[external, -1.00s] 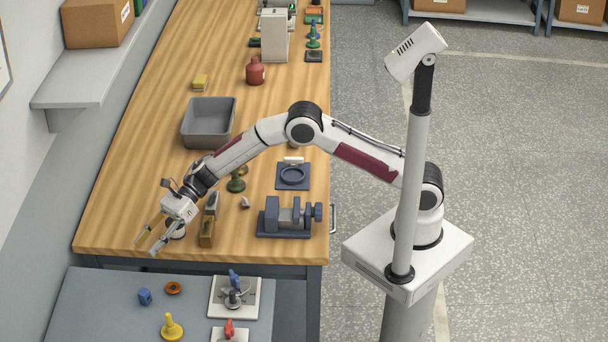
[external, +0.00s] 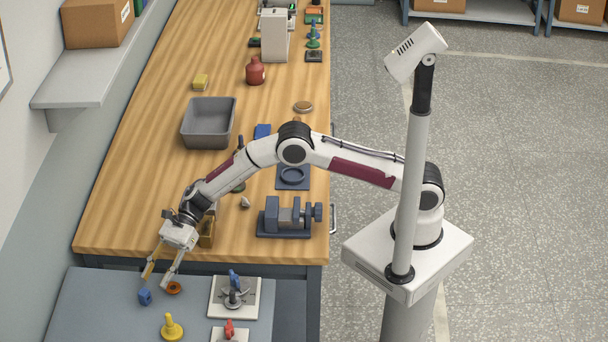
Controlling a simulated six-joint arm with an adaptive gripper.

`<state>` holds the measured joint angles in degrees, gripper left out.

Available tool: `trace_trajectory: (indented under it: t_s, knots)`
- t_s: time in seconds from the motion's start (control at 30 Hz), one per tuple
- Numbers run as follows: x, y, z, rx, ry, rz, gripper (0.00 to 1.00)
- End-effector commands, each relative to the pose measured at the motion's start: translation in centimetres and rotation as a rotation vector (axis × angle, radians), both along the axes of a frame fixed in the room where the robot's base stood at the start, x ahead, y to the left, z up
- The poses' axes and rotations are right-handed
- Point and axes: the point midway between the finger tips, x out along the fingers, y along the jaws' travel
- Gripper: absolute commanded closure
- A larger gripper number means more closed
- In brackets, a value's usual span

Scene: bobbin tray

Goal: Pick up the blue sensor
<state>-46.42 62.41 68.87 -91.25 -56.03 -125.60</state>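A small blue block (external: 145,297), which looks like the blue sensor, lies on the grey table at the lower left. My gripper (external: 156,282) is open, its two fingers spread and pointing down toward the front. The left fingertip shows just behind the blue block; whether they touch cannot be told. The right fingertip is near an orange ring (external: 173,288). Nothing shows between the fingers.
The grey table (external: 90,310) also holds a yellow peg-like piece (external: 171,328) and white plates, one with a blue-topped clamp (external: 234,290), one with a red piece (external: 229,329). A vise (external: 285,219) and a grey bin (external: 207,135) stand on the wooden bench.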

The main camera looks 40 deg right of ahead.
Motion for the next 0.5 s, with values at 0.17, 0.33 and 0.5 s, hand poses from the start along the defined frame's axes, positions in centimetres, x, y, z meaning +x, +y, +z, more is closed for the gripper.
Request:
trace_trajectory:
  t_s: [0.17,0.33,0.5]
  knots:
    - [-0.37,1.01,-0.47,0.000,-0.001,0.000,0.62]
    - [-0.38,1.12,-0.48,0.000,-0.001,-0.001,0.62]
    - [-0.38,1.11,-0.49,0.000,0.000,-0.001,0.62]
